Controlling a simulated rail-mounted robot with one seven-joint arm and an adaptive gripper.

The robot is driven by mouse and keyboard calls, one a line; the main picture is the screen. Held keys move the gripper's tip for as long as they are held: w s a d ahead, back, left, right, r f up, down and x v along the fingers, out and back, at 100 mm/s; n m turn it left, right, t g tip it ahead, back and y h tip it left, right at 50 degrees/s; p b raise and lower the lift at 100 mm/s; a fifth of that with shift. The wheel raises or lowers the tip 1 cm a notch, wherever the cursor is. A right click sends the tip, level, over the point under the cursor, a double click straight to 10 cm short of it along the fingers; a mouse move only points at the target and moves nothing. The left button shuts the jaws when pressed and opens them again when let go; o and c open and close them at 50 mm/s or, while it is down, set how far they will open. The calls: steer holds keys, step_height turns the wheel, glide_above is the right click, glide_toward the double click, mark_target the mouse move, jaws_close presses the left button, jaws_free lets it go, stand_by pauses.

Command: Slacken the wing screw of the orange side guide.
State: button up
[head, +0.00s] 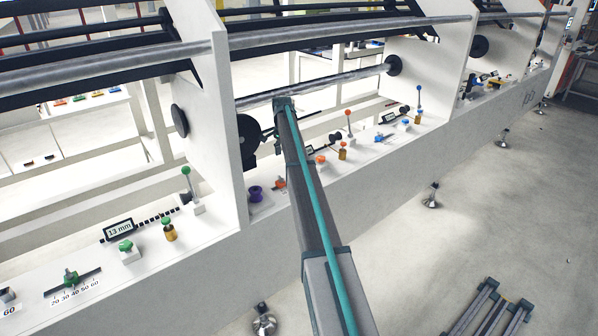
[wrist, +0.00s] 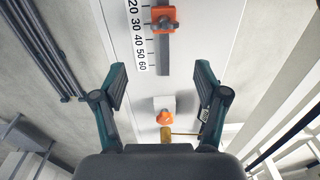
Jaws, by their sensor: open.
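In the wrist view the orange side guide (wrist: 160,14) sits on a dark slotted bar beside a scale marked 20 to 60. The gripper's fingers cannot be made out clearly there.
An orange knob on a white block (wrist: 166,116) and a brass cylinder (wrist: 166,134) lie nearer my palm. In the head view, a green guide (head: 71,277) is at the left station and a blue knob (head: 379,137) at the right. White upright plates (head: 212,110) divide the stations.

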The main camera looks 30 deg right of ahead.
mark_target(281, 179)
steer(key=f, duration=0.3)
steer(key=a+f+p, duration=0.1)
steer(key=f, duration=0.5)
steer(key=shift+w+a+f, duration=0.2)
steer(key=shift+w+f, duration=0.1)
steer(key=shift+w, duration=0.05)
steer(key=shift+p, duration=0.3)
steer(key=c, duration=1.2)
